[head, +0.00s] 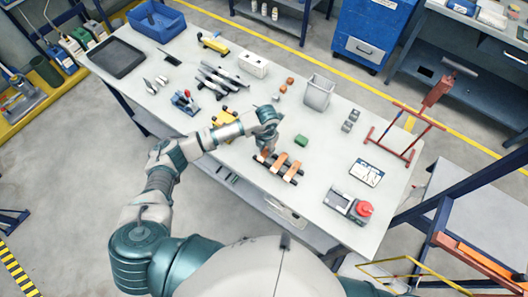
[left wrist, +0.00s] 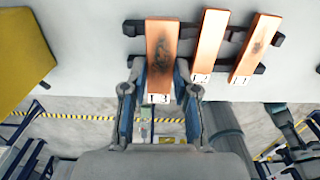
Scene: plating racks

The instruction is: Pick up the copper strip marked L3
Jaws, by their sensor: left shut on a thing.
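Three copper strips lie side by side across a dark two-bar rack on the table. In the left wrist view they are a dark-stained left strip (left wrist: 161,45), a middle strip (left wrist: 209,44) and a right strip (left wrist: 256,47). My left gripper (left wrist: 160,72) is shut on the near part of the left strip, one finger on each side. In the head view the gripper (head: 267,149) hides part of that strip. My right gripper is not in view.
A green block (head: 301,141) and a grey bin (head: 318,93) stand behind the rack. A red-button box (head: 350,207), a white card (head: 366,173) and a red frame stand (head: 405,133) are to the right. A yellow object (left wrist: 24,55) is left of the strips.

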